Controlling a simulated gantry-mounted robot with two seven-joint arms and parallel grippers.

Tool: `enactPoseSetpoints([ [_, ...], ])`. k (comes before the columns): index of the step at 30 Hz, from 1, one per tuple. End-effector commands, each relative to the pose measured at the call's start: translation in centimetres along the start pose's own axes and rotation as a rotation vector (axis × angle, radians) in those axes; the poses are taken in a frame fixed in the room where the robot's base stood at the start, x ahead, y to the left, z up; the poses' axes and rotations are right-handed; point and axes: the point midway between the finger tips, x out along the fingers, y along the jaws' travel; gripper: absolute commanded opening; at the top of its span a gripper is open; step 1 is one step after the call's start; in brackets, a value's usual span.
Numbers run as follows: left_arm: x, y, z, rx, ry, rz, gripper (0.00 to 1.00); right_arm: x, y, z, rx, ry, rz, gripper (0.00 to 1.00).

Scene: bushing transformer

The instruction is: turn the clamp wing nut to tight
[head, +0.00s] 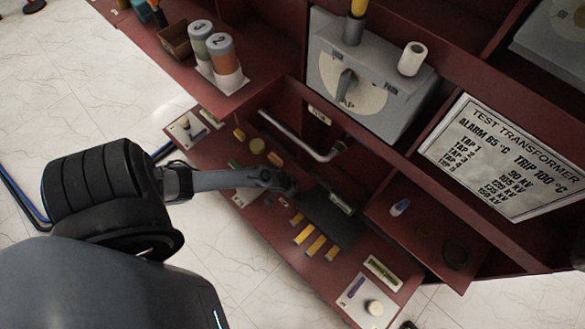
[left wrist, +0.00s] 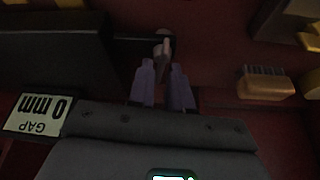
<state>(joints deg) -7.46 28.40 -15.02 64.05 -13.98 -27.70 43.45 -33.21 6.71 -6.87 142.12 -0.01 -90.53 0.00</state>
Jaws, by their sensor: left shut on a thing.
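My left gripper (head: 284,186) reaches in from the left over the lower red shelf, at the edge of a dark clamp block (head: 328,222). In the left wrist view, my left gripper (left wrist: 164,72) has its two purple-looking fingers closed around a small, greyish-brown upright piece, the wing nut (left wrist: 163,45). The wing nut stands next to the dark block with a "GAP 0 mm" plate (left wrist: 40,114). The gripper hides the wing nut in the head view. How far it is turned cannot be told. My right gripper is in neither view.
Several yellow bars (head: 315,245) lie before the block. A grey pipe (head: 305,142) runs behind my gripper. A grey tap-changer box (head: 365,80) stands above, and two numbered cans (head: 223,55) stand at upper left.

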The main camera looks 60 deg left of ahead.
Motion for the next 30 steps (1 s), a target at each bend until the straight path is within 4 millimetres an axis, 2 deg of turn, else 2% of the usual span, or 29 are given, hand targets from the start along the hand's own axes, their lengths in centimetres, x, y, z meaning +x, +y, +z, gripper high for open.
enactPoseSetpoints([
  [6,-0.1,-0.2,0.0,0.177,-0.002,0.071,0.0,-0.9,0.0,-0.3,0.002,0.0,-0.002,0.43],
  [14,0.1,-0.2,0.0,0.407,-0.002,0.166,0.0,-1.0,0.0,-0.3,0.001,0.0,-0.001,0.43],
  [30,0.3,-0.2,0.1,0.881,-0.002,0.362,0.0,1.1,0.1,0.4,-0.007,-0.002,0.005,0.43],
])
